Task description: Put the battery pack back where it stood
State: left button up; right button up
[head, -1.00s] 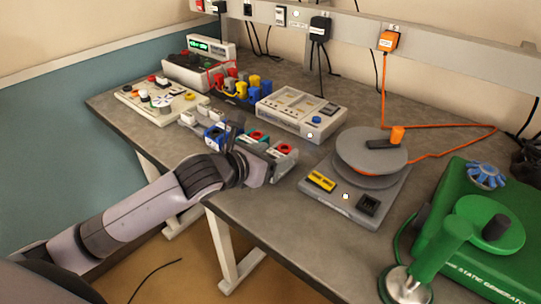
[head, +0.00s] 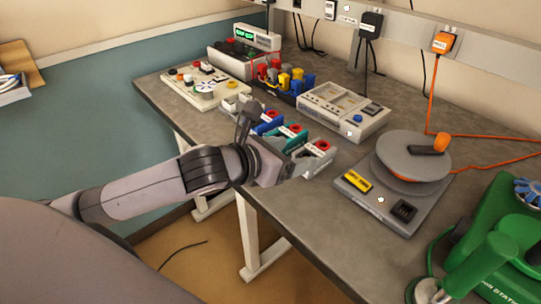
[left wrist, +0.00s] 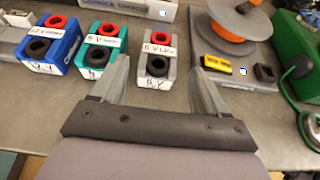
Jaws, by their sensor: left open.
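A grey battery pack (head: 318,158) marked 6 V stands on the bench near its front edge, with red and black round terminals on top. It also shows in the left wrist view (left wrist: 158,63), between my fingertips with gaps on both sides. A teal pack (left wrist: 100,50) and a blue pack (left wrist: 50,45) marked 12 V stand to its left in a row. My left gripper (head: 295,160) is open and empty at the near side of the grey pack. Its fingers also show in the left wrist view (left wrist: 160,85). My right gripper is not in view.
A green static generator (head: 490,255) is at the lower right. A grey meter box (head: 345,110) stands behind the packs. Bare bench (head: 290,205) lies in front.

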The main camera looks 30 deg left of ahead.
pick_arm(q)
jog(key=shift+v, duration=2.9)
